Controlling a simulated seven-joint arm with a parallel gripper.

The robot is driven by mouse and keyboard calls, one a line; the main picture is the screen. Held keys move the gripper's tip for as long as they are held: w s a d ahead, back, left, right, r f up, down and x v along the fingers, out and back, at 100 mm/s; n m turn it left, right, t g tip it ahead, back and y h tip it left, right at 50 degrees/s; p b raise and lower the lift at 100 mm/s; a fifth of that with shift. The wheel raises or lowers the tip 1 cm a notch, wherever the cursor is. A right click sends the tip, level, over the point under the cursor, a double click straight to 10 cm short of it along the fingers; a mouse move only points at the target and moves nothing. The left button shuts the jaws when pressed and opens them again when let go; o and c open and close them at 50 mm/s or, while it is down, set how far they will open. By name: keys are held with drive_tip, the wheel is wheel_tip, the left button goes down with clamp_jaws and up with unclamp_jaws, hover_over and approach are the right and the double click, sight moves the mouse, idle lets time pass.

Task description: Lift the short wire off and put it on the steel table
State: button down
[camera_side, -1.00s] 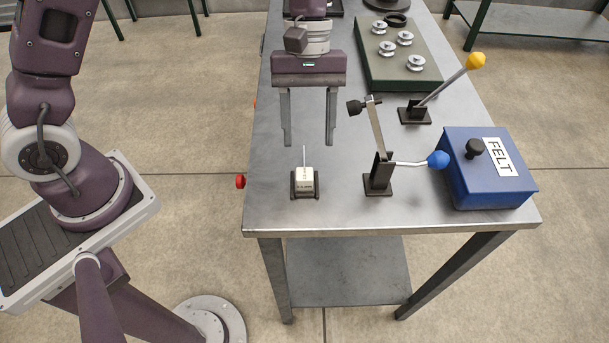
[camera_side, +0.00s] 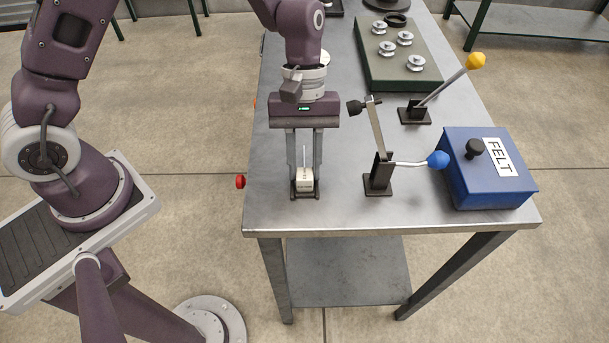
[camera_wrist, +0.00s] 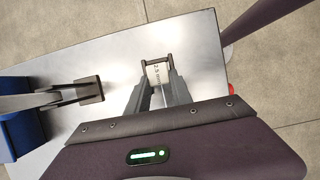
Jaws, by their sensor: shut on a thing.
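A small white block (camera_side: 304,184) sits in a black holder (camera_side: 306,195) near the front left of the steel table (camera_side: 345,210). A thin short wire (camera_side: 304,156) stands upright from the block. My gripper (camera_side: 304,181) points down over the holder and is shut on the white block, one finger on each side. In the wrist view, the block (camera_wrist: 157,73) shows between the fingertips, with a printed label that seems to read 2.5 mm.
A clamp lever with a blue ball (camera_side: 438,160) stands just right of my gripper. A blue FELT box (camera_side: 490,185) is at the front right. A yellow-knobbed lever (camera_side: 475,61) and a green board (camera_side: 375,70) with several metal spools stand behind. The front table strip is bare.

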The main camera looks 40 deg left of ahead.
wheel_tip(320, 180, up, 10)
drive_tip(key=w+a+n+t, duration=0.3)
drive_tip(key=w+a+n, duration=0.2)
drive_tip(key=w+n, duration=0.3)
drive_tip(key=w+a+n+t, duration=0.3)
drive_tip(key=w+a+n, duration=0.2)
drive_tip(key=w+n, duration=0.35)
drive_tip(key=shift+n, duration=0.75)
drive_tip(key=f, duration=0.6)
drive_tip(key=a+f, duration=0.1)
drive_tip(key=f, duration=0.2)
drive_tip(key=shift+f, duration=0.4)
drive_tip(key=shift+f, duration=0.1)
drive_tip(key=c, duration=1.1)
unclamp_jaws()
drive_tip(key=shift+c, duration=0.2)
